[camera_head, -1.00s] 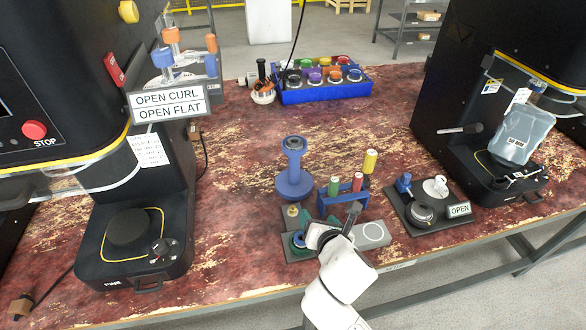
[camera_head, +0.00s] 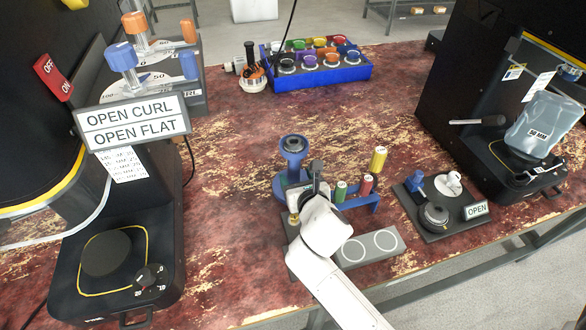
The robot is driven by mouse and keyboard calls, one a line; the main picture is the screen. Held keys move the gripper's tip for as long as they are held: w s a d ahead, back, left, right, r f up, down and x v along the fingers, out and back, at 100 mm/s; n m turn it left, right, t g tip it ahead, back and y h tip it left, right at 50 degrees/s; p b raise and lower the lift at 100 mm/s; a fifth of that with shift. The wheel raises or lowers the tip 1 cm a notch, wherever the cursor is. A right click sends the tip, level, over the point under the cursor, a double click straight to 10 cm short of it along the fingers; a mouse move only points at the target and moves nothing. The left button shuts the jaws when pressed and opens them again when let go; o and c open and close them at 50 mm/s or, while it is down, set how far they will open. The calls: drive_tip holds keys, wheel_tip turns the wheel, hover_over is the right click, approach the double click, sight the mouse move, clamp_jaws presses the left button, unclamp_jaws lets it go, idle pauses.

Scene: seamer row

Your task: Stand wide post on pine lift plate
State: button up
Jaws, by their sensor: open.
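The pine lift plate, a round black disc (camera_head: 106,252), lies bare inside a yellow outline on the base of the left machine. I cannot tell for sure which piece is the wide post. Upright candidates are a yellow cylinder (camera_head: 378,159), thicker than the others, a red one (camera_head: 366,185) and a green one (camera_head: 341,191), near a blue rack (camera_head: 362,203). My gripper (camera_head: 313,184) is open over the left end of the rack, just in front of the blue stand. My wrist hides much of its fingers and whatever lies between them.
The blue flanged stand (camera_head: 293,146) rises behind my gripper. A grey plate with circles (camera_head: 368,247) lies in front. A tool base (camera_head: 437,220) with an OPEN sign is to the right. A blue tray (camera_head: 322,75) stands behind. The table between left machine and stand is clear.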

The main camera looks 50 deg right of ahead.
sight(292, 167)
drive_tip(key=shift+b+x, duration=0.45)
drive_tip(key=shift+x, duration=3.15)
drive_tip(key=shift+s+d, duration=0.1)
drive_tip(key=shift+s, duration=0.05)
clamp_jaws()
